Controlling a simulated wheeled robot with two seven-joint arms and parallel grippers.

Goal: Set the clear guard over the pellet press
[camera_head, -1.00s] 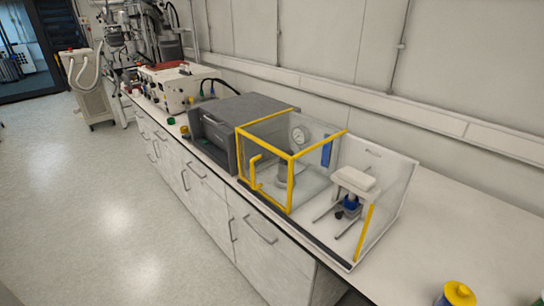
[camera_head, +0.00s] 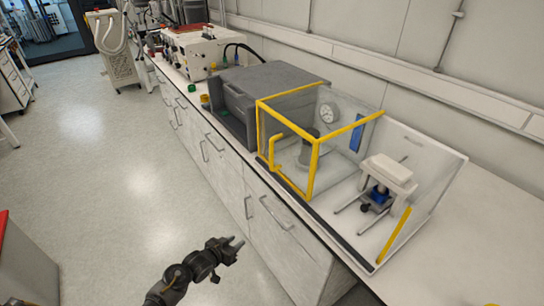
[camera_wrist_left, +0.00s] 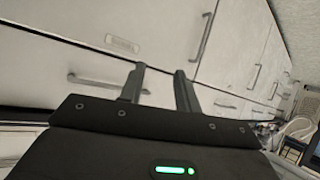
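The clear guard (camera_head: 316,146), a see-through box with yellow edges and a yellow handle (camera_head: 272,150) on its front, stands on the bench. Through its walls I see a round dial gauge and a grey cylinder, which look like parts of a press; I cannot tell for sure that this is the pellet press. My left gripper (camera_head: 238,243) is in front of the bench cabinets, lower than the benchtop and apart from the guard. In the left wrist view its two fingers (camera_wrist_left: 160,80) are spread with nothing between them. My right gripper is not in view.
Right of the guard is a white-backed stand with a white block (camera_head: 388,171), a blue part and a yellow bar (camera_head: 394,235). A grey box-shaped unit (camera_head: 268,88) adjoins the guard's left. Cabinet doors with handles (camera_head: 277,214) face my left gripper.

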